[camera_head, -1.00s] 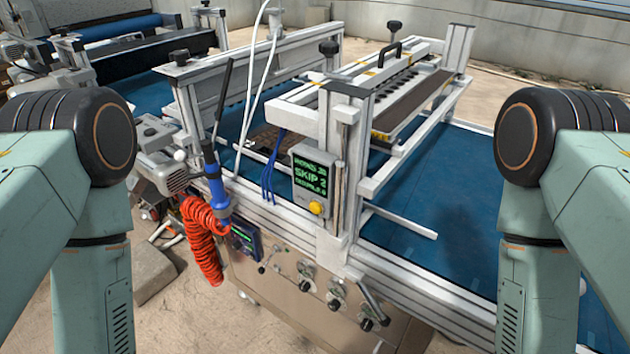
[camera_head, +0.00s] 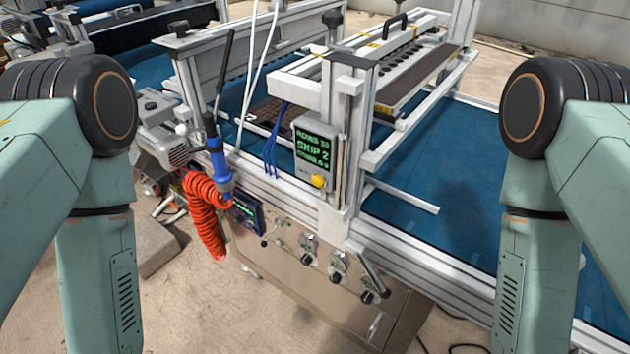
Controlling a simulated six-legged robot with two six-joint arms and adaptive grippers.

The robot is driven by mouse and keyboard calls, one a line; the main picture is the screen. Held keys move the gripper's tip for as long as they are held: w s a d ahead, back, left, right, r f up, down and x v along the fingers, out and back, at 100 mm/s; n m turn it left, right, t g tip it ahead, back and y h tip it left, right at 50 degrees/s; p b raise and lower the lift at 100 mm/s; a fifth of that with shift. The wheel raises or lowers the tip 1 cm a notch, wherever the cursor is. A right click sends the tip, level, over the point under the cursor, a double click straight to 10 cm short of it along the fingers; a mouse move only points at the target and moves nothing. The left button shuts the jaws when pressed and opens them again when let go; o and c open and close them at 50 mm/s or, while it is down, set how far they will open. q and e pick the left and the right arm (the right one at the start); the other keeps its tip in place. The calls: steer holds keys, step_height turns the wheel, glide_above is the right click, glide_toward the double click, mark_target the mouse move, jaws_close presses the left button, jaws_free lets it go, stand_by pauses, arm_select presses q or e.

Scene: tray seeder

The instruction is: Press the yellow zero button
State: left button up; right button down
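The yellow button (camera_head: 318,181) is a small round knob at the lower edge of a grey display box (camera_head: 316,153). The box is mounted on the upright frame of the tray seeder, near the middle of the head view. Its dark screen shows green text; "SKIP 2" is readable on the middle line. Nothing covers the button. My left arm stands at the left edge and my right arm at the right edge, both well apart from the box. Both grippers are outside the picture.
A blue tool with a coiled red hose (camera_head: 203,210) hangs left of the display box. Blue cables (camera_head: 271,150) hang closer to it. Several knobs and a lever (camera_head: 371,278) sit on the lower panel (camera_head: 290,285). A blue belt (camera_head: 450,200) lies to the right.

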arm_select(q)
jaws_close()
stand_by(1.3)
